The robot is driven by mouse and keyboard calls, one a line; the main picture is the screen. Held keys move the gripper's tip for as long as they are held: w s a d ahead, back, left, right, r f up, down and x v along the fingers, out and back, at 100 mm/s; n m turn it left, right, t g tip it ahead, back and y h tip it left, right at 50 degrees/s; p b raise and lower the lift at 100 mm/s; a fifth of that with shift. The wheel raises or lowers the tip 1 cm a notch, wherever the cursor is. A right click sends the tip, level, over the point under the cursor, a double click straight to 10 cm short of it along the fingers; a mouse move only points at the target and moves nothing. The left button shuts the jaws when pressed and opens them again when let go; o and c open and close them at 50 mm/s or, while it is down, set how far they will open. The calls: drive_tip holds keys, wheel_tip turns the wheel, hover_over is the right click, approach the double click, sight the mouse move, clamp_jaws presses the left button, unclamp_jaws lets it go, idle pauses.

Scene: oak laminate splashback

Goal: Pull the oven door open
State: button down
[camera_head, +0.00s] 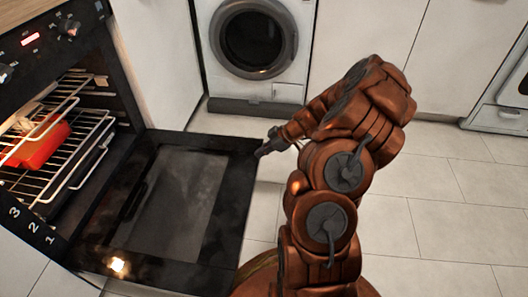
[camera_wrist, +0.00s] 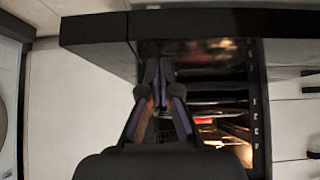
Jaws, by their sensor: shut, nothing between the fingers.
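The oven door (camera_head: 235,195) is black with a glass pane and hangs folded down, far open, in front of the oven (camera_head: 125,85). In the wrist view the door (camera_wrist: 90,35) shows as a dark slab across the top. My gripper (camera_head: 266,149) is at the door's far right corner in the head view, its fingers shut and empty. In the wrist view my gripper (camera_wrist: 158,75) points at the door's edge. I cannot tell whether the fingers touch the door. The door's handle is not clearly visible.
Inside the oven are wire racks (camera_head: 75,140) and a red dish (camera_head: 40,142). A washing machine (camera_head: 253,40) and white cabinets (camera_head: 360,40) stand at the back. Another white appliance (camera_head: 505,100) is at the right. The tiled floor (camera_head: 440,205) is clear at the right.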

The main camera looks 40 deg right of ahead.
drive_tip(key=shift+r, duration=0.1)
drive_tip(key=w+a+r+p+v, duration=0.1)
drive_tip(key=p+v, duration=0.2)
drive_tip(key=v, duration=0.9)
drive_tip(key=shift+r, duration=0.5)
drive_tip(key=shift+s+d, duration=0.1)
drive_tip(key=shift+s, duration=0.05)
